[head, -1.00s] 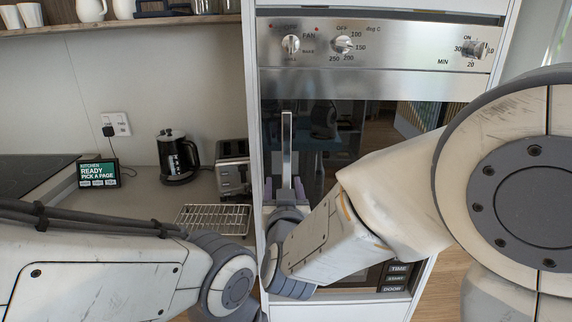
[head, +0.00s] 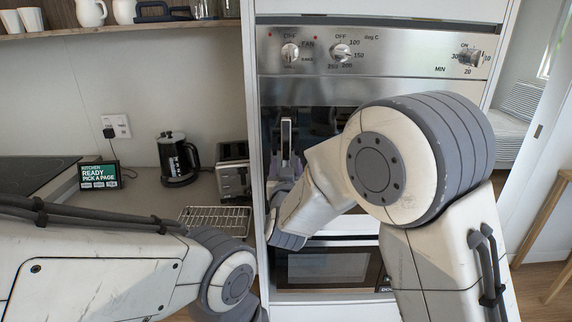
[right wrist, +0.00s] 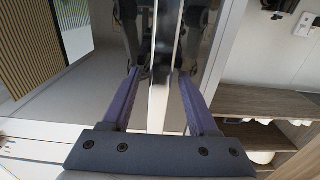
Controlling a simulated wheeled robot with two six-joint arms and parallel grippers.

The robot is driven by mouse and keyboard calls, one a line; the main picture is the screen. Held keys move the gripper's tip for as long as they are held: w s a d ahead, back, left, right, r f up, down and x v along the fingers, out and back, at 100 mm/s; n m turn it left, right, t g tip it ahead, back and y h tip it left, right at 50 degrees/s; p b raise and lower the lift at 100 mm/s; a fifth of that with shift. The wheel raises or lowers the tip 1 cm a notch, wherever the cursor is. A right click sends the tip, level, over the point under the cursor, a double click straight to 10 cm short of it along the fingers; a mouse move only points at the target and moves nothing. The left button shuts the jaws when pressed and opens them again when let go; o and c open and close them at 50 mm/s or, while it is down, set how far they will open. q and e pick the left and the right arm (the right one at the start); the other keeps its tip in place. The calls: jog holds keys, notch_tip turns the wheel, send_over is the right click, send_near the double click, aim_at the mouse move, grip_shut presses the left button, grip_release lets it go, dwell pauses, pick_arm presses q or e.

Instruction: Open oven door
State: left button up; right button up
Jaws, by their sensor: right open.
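The oven door (head: 325,120) is a dark glass panel under the steel control panel, partly hidden by my right arm. Whether it stands slightly ajar I cannot tell. Its steel handle (head: 287,138) is an upright bar near the left edge of the door. My right gripper (right wrist: 162,85) is open at the handle. In the right wrist view, the bar (right wrist: 160,100) runs between the two purple fingers, with gaps visible on both sides. In the head view, the fingers are mostly hidden. My left arm is low at the left, its gripper out of view.
The control panel (head: 400,62) has three knobs. A lower appliance with a dark window (head: 325,265) sits under the oven. On the left counter are a wire rack (head: 215,220), a toaster (head: 233,172), a black kettle (head: 177,160) and a small screen (head: 98,175).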

grip_shut()
dwell(1.4)
